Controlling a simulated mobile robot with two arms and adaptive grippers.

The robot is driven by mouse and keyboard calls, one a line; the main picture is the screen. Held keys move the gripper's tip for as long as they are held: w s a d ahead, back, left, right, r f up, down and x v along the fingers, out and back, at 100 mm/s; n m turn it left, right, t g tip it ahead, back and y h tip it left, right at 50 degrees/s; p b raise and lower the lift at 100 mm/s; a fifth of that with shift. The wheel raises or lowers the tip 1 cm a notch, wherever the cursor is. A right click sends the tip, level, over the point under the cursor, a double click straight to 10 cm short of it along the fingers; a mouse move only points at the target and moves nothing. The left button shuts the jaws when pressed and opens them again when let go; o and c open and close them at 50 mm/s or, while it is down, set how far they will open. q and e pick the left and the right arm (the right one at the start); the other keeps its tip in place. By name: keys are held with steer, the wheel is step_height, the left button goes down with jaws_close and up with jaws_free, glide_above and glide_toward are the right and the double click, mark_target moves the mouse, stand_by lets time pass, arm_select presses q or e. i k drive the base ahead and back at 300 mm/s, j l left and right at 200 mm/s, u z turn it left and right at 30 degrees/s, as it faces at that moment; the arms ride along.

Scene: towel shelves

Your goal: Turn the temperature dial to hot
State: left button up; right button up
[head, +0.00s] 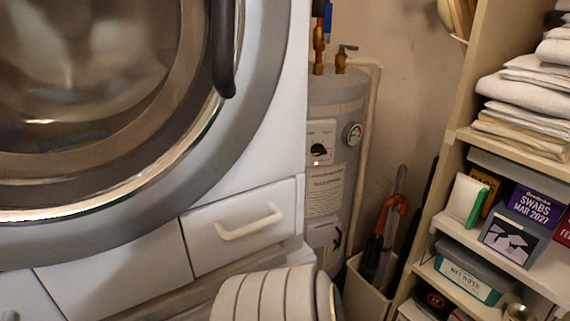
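The grey water heater (345,185) stands upright in the gap between the washing machine and the shelves. A small black dial (319,149) sits on a white panel on its front, with a tiny red light just below. The dial's markings and the way it points are too small to read. A round gauge (353,134) with a coloured face is to the right of the dial.
The large washing machine (270,110) fills the left, with a handled drawer (245,226) beside the heater. A bin (368,290) holding umbrellas stands right of the heater. Shelves (455,150) with towels and boxes line the right. Copper fittings (319,50) rise above the heater.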

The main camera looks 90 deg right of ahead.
mark_target(317, 150)
steer(key=z, duration=2.95)
